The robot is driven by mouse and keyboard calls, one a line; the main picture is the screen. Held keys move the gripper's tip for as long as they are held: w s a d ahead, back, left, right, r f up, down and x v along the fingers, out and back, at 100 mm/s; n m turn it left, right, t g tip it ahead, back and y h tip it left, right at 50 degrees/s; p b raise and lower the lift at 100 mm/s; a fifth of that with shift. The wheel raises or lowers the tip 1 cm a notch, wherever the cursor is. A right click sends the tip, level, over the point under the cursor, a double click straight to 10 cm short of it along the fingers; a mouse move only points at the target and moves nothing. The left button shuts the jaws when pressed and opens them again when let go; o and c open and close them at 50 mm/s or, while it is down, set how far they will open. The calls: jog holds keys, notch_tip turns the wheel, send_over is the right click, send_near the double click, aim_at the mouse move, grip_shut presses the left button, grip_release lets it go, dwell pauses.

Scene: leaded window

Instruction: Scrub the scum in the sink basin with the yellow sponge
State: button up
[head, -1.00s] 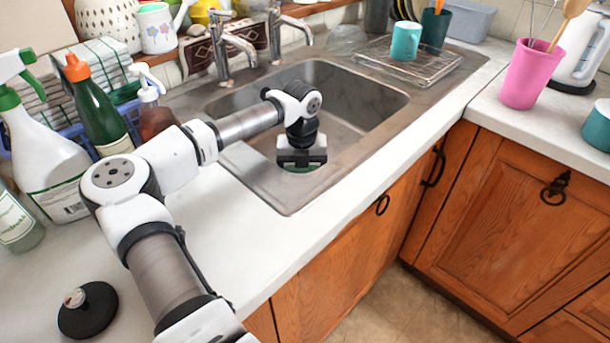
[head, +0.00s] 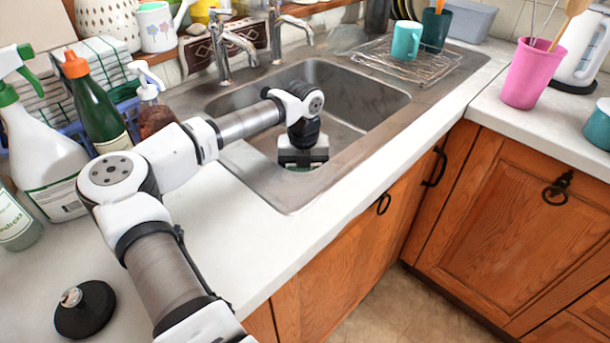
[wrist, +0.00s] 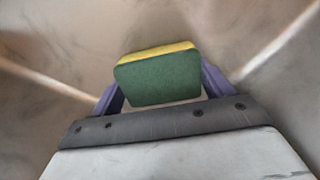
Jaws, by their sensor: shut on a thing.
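My gripper (wrist: 160,92) is shut on the yellow sponge (wrist: 157,77), which has a green scouring side facing the wrist camera and a yellow strip along its far edge. Purple fingers hold it at both sides. In the head view my gripper (head: 302,165) points down inside the steel sink basin (head: 350,92), near its front left part. Only a sliver of green shows under it there. Faint brownish smears of scum (wrist: 60,45) show on the basin surface in the wrist view. Whether the sponge touches the basin floor I cannot tell.
Two taps (head: 228,55) stand behind the basin. A wire rack (head: 408,68) with a teal mug (head: 407,40) is on the drainer to the right. A spray bottle (head: 40,150) and a green bottle (head: 95,105) crowd the left counter.

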jog(key=shift+w+d, duration=0.25)
jog(key=shift+w, duration=0.2)
jog(key=shift+s+a+r, duration=0.1)
jog(key=shift+s+a, duration=0.65)
jog(key=shift+s, duration=0.05)
jog(key=shift+w+d+b, duration=0.35)
jog(key=shift+w+d, duration=0.4)
jog(key=shift+d, duration=0.05)
jog(key=shift+s+a, duration=0.75)
jog(key=shift+a, duration=0.05)
jog(key=shift+w+d+b, duration=0.3)
jog(key=shift+w+d, duration=0.1)
jog(key=shift+w+a+f, duration=0.25)
jog(key=shift+w+a, duration=0.1)
jog(key=shift+s+d+b, duration=0.3)
jog(key=shift+s+d, duration=0.45)
jog(key=shift+s, duration=0.05)
jog(key=shift+w+a+r, duration=0.15)
jog(key=shift+w+a, duration=0.6)
jog(key=shift+w, duration=0.05)
jog(key=shift+s+d, duration=0.7)
jog(key=shift+s, duration=0.05)
jog(key=shift+w+a, duration=0.35)
jog(key=shift+w, duration=0.05)
